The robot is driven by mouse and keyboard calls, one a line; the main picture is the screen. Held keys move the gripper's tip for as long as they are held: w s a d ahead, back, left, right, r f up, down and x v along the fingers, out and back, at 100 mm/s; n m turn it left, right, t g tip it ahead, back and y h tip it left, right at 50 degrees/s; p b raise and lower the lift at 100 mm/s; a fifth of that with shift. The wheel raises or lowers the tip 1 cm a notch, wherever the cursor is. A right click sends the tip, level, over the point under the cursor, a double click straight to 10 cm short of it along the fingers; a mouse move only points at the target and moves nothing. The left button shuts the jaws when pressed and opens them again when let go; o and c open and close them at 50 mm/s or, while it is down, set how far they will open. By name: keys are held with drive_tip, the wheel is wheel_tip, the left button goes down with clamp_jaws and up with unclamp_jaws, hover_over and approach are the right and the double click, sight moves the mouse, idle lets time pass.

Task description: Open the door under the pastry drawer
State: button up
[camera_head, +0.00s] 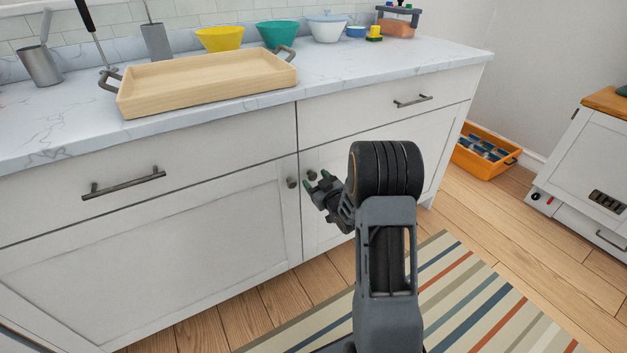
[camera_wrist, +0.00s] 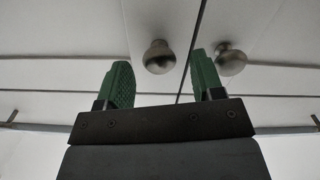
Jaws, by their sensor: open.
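The white cabinet has a left door (camera_head: 160,265) and a right door (camera_head: 345,170), each under a drawer. No marking shows which drawer is the pastry drawer. The left door's round knob (camera_head: 292,182) and the right door's knob (camera_head: 312,176) sit close together at the centre seam. My gripper (camera_head: 318,181) is open and empty in front of the right door's knob. In the wrist view, which appears upside down, that knob (camera_wrist: 159,57) lies between the green fingers (camera_wrist: 162,82), just beyond their tips. The other knob (camera_wrist: 232,61) is outside the right finger, partly hidden.
Both drawers, left (camera_head: 200,185) and right (camera_head: 390,105), are shut with bar handles. A wooden tray (camera_head: 205,85), bowls and utensils stand on the counter. An orange crate (camera_head: 485,150) and a small white cabinet (camera_head: 590,165) are at the right. A striped rug (camera_head: 465,300) covers the floor.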

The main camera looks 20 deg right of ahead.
drive_tip(key=shift+w+a, duration=0.15)
drive_tip(key=shift+w, duration=0.9)
clamp_jaws()
drive_tip(key=shift+s, duration=0.1)
